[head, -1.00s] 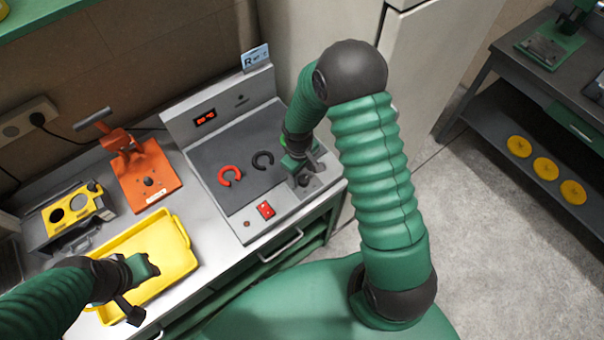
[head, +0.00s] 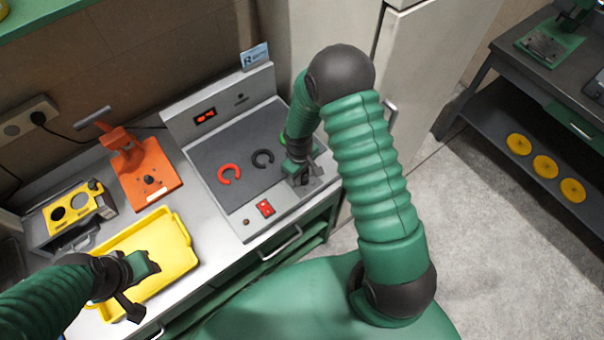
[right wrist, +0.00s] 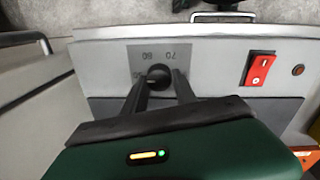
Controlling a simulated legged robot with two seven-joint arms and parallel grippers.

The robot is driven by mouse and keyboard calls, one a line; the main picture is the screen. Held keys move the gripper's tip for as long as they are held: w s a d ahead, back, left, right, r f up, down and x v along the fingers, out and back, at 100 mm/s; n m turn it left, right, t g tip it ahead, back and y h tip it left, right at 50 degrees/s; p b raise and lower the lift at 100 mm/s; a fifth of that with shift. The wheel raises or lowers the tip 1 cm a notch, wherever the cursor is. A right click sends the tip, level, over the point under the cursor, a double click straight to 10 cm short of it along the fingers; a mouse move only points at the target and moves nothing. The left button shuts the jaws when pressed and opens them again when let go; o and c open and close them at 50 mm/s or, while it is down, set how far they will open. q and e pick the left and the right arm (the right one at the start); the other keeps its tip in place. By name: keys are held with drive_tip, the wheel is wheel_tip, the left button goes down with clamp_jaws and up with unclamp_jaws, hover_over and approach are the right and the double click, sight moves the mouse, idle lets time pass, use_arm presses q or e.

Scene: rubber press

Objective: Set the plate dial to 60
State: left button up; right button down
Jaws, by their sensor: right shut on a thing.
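The hot-plate unit (head: 215,170) stands on the bench with a dark plate and a small red readout (head: 205,117), whose digits I cannot read. Its plate dial (right wrist: 158,72) is a dark round knob on a grey scale panel in the right wrist view. Scale numbers that look like 60 and 70 show beside it; the pointer is hidden. My right gripper (head: 303,180) is shut on the dial, its fingers (right wrist: 158,82) on either side of the knob. My left gripper (head: 142,288) is open and empty above the yellow tray (head: 182,240).
A red C-shaped ring (head: 229,174) and a black one (head: 262,158) lie on the plate. A red rocker switch (head: 265,208) sits at the unit's front, left of the dial. An orange press (head: 145,178) and a yellow-topped holder (head: 72,208) stand further left.

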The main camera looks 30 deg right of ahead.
drive_tip(key=shift+m, duration=0.4)
drive_tip(key=shift+w+m+b, duration=0.1)
drive_tip(key=shift+m+b, duration=0.35)
drive_tip(key=shift+m, duration=0.45)
drive_tip(key=m, duration=0.2)
drive_tip(key=shift+d+m+b, duration=0.1)
drive_tip(key=shift+m+b, duration=0.2)
drive_tip(key=shift+m, duration=0.1)
drive_tip(key=m, duration=0.3)
drive_tip(key=shift+d+m+g, duration=0.1)
drive_tip(key=shift+m+g, duration=0.2)
drive_tip(key=shift+m, duration=1.4)
drive_tip(key=c, duration=1)
unclamp_jaws()
